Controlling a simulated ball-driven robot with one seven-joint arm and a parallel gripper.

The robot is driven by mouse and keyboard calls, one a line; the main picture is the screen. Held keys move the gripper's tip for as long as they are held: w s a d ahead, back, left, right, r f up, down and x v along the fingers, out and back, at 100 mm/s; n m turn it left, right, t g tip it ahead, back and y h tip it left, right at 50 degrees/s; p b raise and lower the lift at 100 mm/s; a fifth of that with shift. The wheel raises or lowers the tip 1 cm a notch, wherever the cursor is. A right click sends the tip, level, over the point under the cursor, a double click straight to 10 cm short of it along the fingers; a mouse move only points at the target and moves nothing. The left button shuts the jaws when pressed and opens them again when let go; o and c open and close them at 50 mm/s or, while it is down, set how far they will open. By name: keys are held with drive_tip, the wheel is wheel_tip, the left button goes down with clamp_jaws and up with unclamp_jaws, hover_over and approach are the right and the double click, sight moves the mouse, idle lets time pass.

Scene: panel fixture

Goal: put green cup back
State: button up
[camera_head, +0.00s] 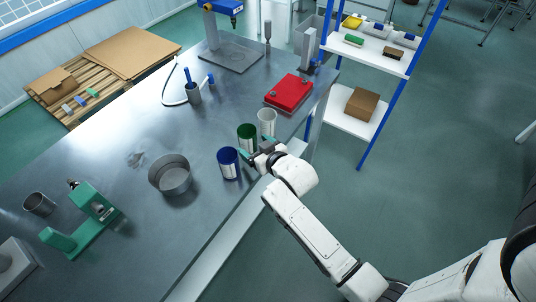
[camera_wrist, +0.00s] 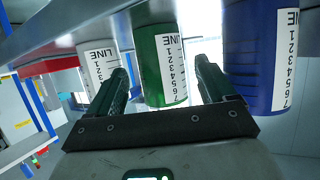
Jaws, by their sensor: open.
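The green cup (camera_head: 246,136) stands upright on the metal table, near its right-hand edge, between a white cup (camera_head: 267,122) and a blue cup (camera_head: 228,163). My gripper (camera_head: 256,150) is close by on the edge side of the green cup. In the wrist view, which looks upside down, the green cup (camera_wrist: 160,65) shows between the two open fingers of my gripper (camera_wrist: 162,68), with a printed scale on its side. I cannot tell whether the fingers reach around it. The white cup (camera_wrist: 99,62) and blue cup (camera_wrist: 262,55) flank it outside the fingers.
A red case (camera_head: 289,93) lies behind the cups. A grey round pan (camera_head: 170,175) stands left of the blue cup. A green clamp-like fixture (camera_head: 85,222) and a metal cup (camera_head: 39,204) are farther left. A shelf rack (camera_head: 378,48) stands beyond the table. The table's middle is mostly clear.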

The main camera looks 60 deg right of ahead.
drive_tip(key=v, duration=1)
drive_tip(key=s+a+f+n+g+y, duration=0.1)
drive_tip(key=s+a+f+g+y, duration=0.1)
drive_tip(key=s+a+g, duration=0.3)
drive_tip(key=s+a+f+n+g+y, duration=0.2)
drive_tip(key=s+a+g, duration=0.3)
drive_tip(key=s, duration=0.6)
drive_tip(key=shift+a+f+g+b, duration=0.2)
drive_tip(key=shift+f+g+b, duration=0.1)
drive_tip(key=shift+f+g, duration=0.5)
drive_tip(key=shift+r, duration=0.1)
